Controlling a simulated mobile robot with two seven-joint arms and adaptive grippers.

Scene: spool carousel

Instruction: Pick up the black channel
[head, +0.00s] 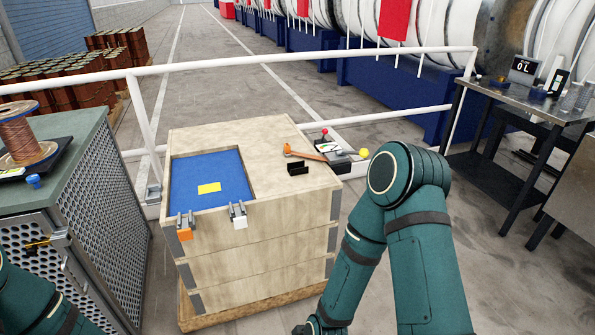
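The black channel (298,169) is a small dark U-shaped piece. It lies on the top of the wooden crate (265,270), right of the blue recess. No gripper is near it. My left arm shows only at the lower left corner, and its gripper is out of view. My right arm is bent at the right of the crate, with its forearm running down past the bottom edge. Its gripper is out of view.
A yellow note (209,188) lies on the blue panel (190,175). Two clips hang on the crate's front edge. A white railing (300,61) runs behind.

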